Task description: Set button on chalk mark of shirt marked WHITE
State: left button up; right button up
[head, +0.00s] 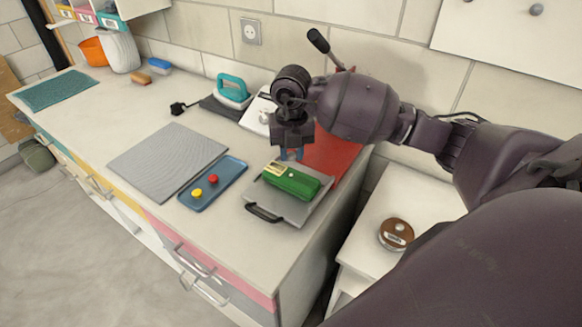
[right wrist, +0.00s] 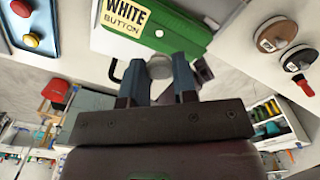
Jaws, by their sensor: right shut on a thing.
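A green folded-looking block, seemingly the shirt (head: 292,182), lies on a grey board with a black handle. Its label (right wrist: 123,18) reads WHITE BUTTON in the right wrist view. A small pale spot (right wrist: 160,33) shows on the green beside the label; I cannot tell for sure that it is the chalk mark. My right gripper (head: 291,155) is above the far side of the green block, pointing down. In the right wrist view its fingers (right wrist: 160,78) are shut on a pale round button (right wrist: 160,67), apart from the green block. My left gripper is not in view.
A blue tray (head: 232,168) with a yellow and a red piece lies left of the board, beside a grey mat (head: 167,155). A red sheet (head: 335,150) and a teal iron (head: 232,90) are behind. A brown round tin (head: 396,234) stands on the lower white surface at right.

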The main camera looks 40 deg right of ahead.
aim_at(291, 176)
jog(key=shift+f, duration=2.65)
jog(key=shift+f, duration=0.15)
jog(key=o, duration=0.9)
notch_tip(291, 176, up, 12)
jog(key=shift+r, duration=0.2)
jog(key=shift+a, duration=0.1)
